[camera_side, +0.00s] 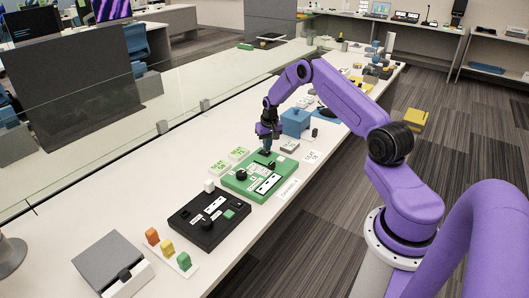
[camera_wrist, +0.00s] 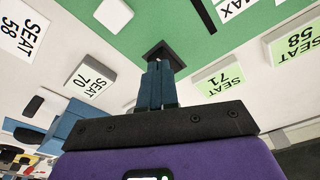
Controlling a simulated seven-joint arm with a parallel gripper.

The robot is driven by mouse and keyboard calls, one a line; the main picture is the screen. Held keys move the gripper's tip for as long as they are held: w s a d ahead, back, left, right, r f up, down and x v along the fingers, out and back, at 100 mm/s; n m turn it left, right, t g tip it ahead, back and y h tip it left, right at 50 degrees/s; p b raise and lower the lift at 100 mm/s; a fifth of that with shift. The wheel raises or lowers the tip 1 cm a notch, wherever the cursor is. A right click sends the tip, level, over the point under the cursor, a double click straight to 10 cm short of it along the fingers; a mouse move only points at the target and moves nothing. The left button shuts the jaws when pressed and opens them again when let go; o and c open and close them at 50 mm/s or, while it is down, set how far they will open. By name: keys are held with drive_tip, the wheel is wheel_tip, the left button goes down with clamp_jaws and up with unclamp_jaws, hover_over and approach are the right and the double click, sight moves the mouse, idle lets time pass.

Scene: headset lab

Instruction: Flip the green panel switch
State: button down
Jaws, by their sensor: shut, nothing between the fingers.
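The green panel (camera_side: 233,184) lies flat on the long white table, with a black knob (camera_side: 241,175), white labels and black-and-white fittings on top. It also fills the upper part of the wrist view (camera_wrist: 205,28). My gripper (camera_side: 266,152) points down over the panel's far part, with its fingers shut and empty. In the wrist view my fingertips (camera_wrist: 158,66) are right at a dark square fitting (camera_wrist: 172,55) on the green face. The fingers hide part of it, and I cannot tell whether they touch it or whether it is the switch. A white block (camera_wrist: 113,14) stands beside it.
A black panel (camera_side: 187,217) with a knob lies nearer the camera. A blue box (camera_side: 294,122) stands behind the green panel. Seat cards lie around.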

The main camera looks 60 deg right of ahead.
drive_tip(key=shift+f, duration=0.55)
idle(0.4)
drive_tip(key=shift+r, duration=3.55)
